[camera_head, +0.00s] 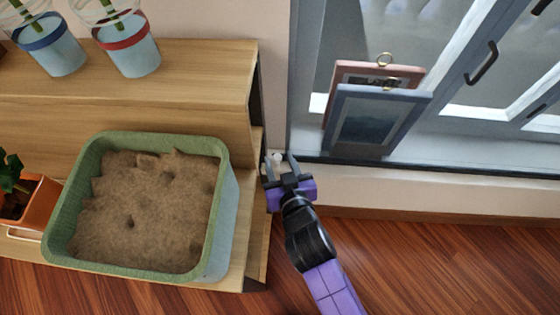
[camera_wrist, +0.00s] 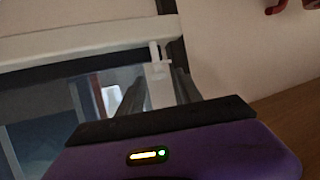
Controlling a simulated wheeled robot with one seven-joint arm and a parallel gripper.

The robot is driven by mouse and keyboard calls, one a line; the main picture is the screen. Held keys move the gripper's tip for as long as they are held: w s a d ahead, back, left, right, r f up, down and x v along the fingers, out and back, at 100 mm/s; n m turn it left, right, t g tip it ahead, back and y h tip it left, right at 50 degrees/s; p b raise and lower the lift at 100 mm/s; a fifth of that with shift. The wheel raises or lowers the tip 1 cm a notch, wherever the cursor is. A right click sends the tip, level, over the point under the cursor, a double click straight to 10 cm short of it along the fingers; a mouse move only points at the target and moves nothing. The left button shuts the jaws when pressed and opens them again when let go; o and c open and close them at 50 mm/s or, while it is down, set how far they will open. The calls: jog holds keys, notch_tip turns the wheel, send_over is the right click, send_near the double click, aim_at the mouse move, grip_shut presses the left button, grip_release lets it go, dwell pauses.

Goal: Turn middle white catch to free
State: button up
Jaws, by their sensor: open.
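A small white catch (camera_head: 277,157) shows at the corner between the wooden shelf unit and the window frame in the head view. My gripper (camera_head: 280,164) reaches up to it with its two dark fingers apart, one on each side of the catch. In the wrist view the white catch (camera_wrist: 159,84) stands between the open fingers of my gripper (camera_wrist: 157,88). Whether a finger touches it I cannot tell. The catch's exact turn is too small to read, and no other white catch is clearly visible.
A green-rimmed planter of soil (camera_head: 228,190) stands on the wooden shelf (camera_head: 180,90), left of my gripper. Two picture frames, one pink (camera_head: 340,75) and one blue (camera_head: 375,122), lean by the window on the right. The wooden floor (camera_head: 430,260) below is clear.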

grip_shut()
jog(key=shift+r+p, duration=0.1)
jog(key=shift+p, duration=0.3)
